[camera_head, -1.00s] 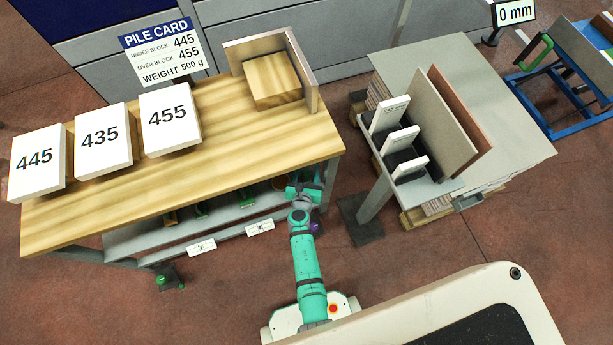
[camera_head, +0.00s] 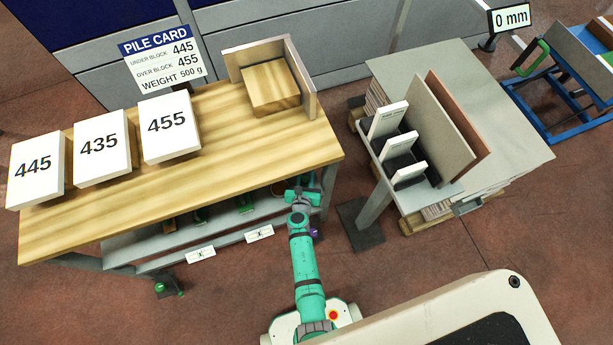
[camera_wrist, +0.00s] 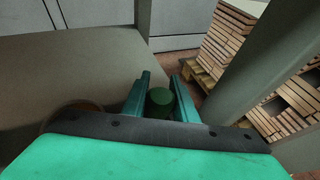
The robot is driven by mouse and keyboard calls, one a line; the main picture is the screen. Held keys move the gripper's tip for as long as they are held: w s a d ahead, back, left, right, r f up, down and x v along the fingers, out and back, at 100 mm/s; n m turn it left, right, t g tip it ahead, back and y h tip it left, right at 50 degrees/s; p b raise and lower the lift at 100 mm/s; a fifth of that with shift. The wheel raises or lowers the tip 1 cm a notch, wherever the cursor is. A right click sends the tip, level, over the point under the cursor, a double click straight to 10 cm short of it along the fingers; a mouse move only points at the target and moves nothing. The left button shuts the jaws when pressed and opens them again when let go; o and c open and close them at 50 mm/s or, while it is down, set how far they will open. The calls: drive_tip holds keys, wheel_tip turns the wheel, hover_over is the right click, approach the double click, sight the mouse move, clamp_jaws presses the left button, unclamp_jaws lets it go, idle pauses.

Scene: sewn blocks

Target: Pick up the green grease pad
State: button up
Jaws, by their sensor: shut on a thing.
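The green grease pad (camera_wrist: 160,98) shows in the wrist view as a dark green round-topped piece between my two fingers. My gripper (camera_wrist: 160,78) is shut on it, with a finger against each side. Its lower part is hidden by the gripper body. In the head view my gripper (camera_head: 303,190) is at the right end of the lower shelf (camera_head: 150,241), under the wooden bench top. The pad cannot be made out there.
The wooden bench (camera_head: 230,140) overhangs the shelf, and its right leg (camera_head: 328,186) stands close to my gripper. Other green-handled items (camera_head: 245,205) sit on the shelf to the left. A grey table (camera_head: 490,110) with upright boards stands to the right, across a floor gap.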

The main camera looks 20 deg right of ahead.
sight(304, 177)
drive_tip(key=shift+r, duration=0.1)
drive_tip(key=shift+r, duration=1.05)
drive_tip(key=s+a+r, duration=0.6)
drive_tip(key=s+r, duration=0.4)
drive_tip(key=s, duration=0.2)
drive_tip(key=shift+s+a+r, duration=0.15)
drive_tip(key=shift+a+r, duration=0.05)
drive_tip(key=shift+r, duration=0.15)
drive_tip(key=shift+a, duration=0.1)
